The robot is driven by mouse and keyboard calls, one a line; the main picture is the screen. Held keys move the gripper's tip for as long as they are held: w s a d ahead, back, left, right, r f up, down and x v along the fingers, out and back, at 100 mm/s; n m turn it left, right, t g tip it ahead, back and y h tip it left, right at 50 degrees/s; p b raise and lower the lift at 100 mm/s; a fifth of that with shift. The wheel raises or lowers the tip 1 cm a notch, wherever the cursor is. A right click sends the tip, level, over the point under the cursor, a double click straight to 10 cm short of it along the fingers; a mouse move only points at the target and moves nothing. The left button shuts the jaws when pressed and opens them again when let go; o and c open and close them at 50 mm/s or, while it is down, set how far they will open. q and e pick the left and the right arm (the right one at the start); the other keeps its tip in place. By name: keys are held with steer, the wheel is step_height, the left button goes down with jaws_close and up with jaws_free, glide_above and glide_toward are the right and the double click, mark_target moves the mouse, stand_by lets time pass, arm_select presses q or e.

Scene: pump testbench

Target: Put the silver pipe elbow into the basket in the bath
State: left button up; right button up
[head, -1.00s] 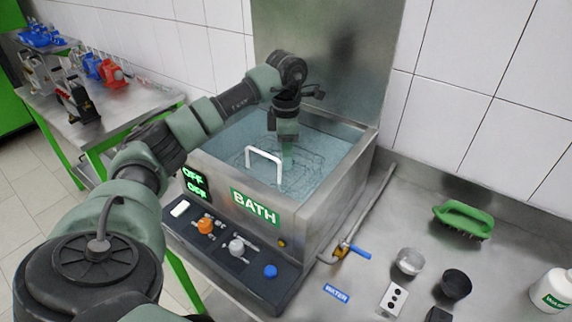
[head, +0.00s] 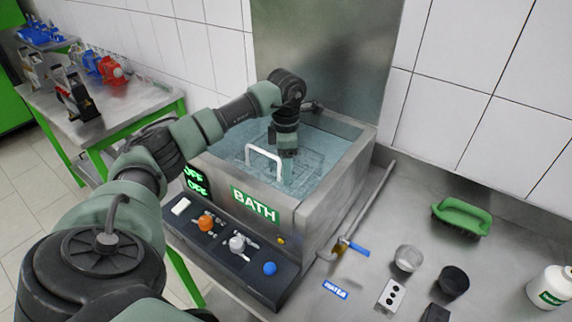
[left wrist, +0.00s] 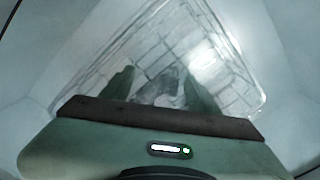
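The bath (head: 318,215) is a steel tank of clear water with a white-handled wire basket (head: 264,152) in it. My left gripper (head: 287,172) points down into the water beside the white handle. In the left wrist view the wire basket (left wrist: 232,85) lies below my left gripper (left wrist: 160,92), whose fingers are spread apart. A grey piece, seemingly the silver pipe elbow (left wrist: 157,88), lies between the fingers over the basket's mesh, with small gaps to the fingers. Its exact height is hard to tell. In the head view the elbow is hidden. My right gripper is not in view.
The bath's front panel has an orange knob (head: 206,223), a grey knob (head: 236,243) and a blue knob (head: 269,268). A pipe with a blue-handled valve (head: 357,249) runs along its right side. Cups (head: 408,258), a green brush (head: 462,216) and a white bottle (head: 549,287) stand farther right.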

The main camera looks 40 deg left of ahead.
arm_select(q)
step_height(320, 180, up, 12)
steer(key=b, duration=0.2)
steer(key=shift+r, duration=0.2)
stand_by(1.5)
